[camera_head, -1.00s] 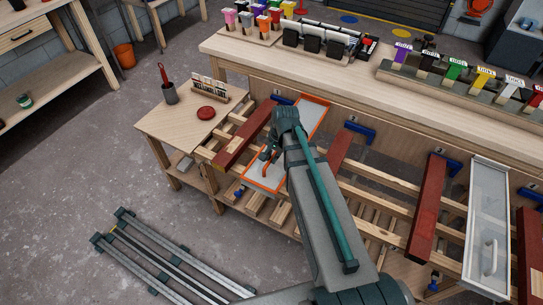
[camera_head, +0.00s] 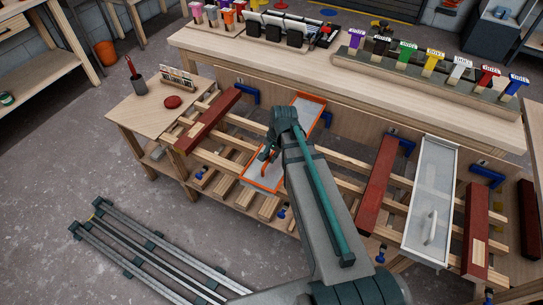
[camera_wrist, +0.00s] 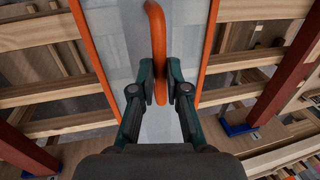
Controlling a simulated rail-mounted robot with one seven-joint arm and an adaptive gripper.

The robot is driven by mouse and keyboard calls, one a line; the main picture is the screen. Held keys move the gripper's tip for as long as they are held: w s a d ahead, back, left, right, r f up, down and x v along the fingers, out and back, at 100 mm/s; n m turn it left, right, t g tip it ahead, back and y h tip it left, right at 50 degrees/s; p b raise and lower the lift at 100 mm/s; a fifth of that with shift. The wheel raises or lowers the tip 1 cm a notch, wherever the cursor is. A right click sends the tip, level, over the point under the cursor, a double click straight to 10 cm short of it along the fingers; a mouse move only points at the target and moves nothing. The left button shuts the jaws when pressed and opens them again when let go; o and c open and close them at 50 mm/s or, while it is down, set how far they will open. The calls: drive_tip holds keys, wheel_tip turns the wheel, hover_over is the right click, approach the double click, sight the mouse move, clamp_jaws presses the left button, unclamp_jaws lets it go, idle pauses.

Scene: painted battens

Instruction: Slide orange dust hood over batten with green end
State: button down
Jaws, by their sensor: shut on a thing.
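The orange dust hood (camera_head: 305,112) is a long pale panel with orange edges and an orange handle. My gripper (camera_wrist: 161,90) is shut on that handle (camera_wrist: 157,30). The hood's pale top (camera_wrist: 115,45) runs beneath my fingers in the wrist view. In the head view the hood lies crosswise over the wooden rails, and my arm hides its middle. I cannot tell if it rests on a batten or hangs above. Dark red battens (camera_head: 210,120) (camera_head: 378,180) stand on either side. No green end shows on any batten in view.
A white hood (camera_head: 432,195) lies right of a red batten, with another red batten (camera_head: 477,225) beyond it. Blue clamps (camera_head: 246,92) line the rack's back. A small side table (camera_head: 150,112) stands left. Coloured labelled blocks (camera_head: 435,62) line the bench top.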

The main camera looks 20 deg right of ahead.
drive_tip(key=shift+s+d, duration=0.15)
drive_tip(key=c, duration=1.2)
unclamp_jaws()
drive_tip(key=shift+d, duration=0.1)
drive_tip(key=v, duration=1.2)
